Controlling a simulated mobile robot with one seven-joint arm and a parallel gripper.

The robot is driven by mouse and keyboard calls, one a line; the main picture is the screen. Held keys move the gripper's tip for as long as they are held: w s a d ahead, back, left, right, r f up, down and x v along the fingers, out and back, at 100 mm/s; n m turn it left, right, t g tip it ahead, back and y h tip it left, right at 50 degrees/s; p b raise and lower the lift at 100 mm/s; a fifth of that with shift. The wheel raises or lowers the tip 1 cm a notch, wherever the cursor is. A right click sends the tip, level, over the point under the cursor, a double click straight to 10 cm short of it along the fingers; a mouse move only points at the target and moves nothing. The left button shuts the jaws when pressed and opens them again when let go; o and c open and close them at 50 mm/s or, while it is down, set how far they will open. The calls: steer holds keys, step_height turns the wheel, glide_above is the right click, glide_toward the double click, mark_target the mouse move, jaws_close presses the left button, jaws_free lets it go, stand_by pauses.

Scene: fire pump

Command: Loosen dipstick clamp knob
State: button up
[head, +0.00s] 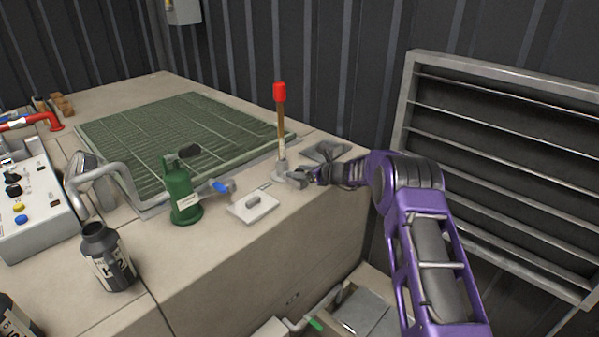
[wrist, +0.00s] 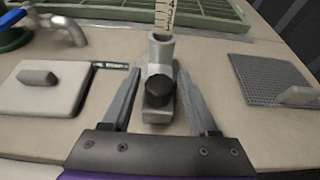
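The dipstick (head: 280,115) stands upright with a red top in the head view. Its lower end, with scale marks (wrist: 164,14), enters a grey tube clamp (wrist: 160,52) in the wrist view. A black clamp knob (wrist: 159,90) sits on the near side of that clamp. My gripper (wrist: 158,88) is open, with one finger on each side of the knob and a gap showing on both sides. In the head view my gripper (head: 300,178) is at the base of the dipstick, and the knob is too small to make out there.
A white plate with a handle (head: 252,206) lies left of the clamp, and a grey mesh plate (wrist: 272,82) lies to its right. A green container (head: 181,190) with a blue-handled tap stands further left. A green grating (head: 170,130) lies behind. A louvred frame (head: 500,150) is at the right.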

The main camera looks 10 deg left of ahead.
jaws_close()
steer(key=shift+w+f+n+g+y+b, duration=0.15)
steer(key=shift+n+g+y+b, duration=0.45)
steer(key=shift+n+g+b, duration=0.45)
steer(key=shift+r+n+g+y+b, duration=0.25)
steer(key=shift+n+g+b, duration=0.35)
steer(key=shift+b, duration=0.55)
steer(key=shift+o, duration=1.3)
jaws_free()
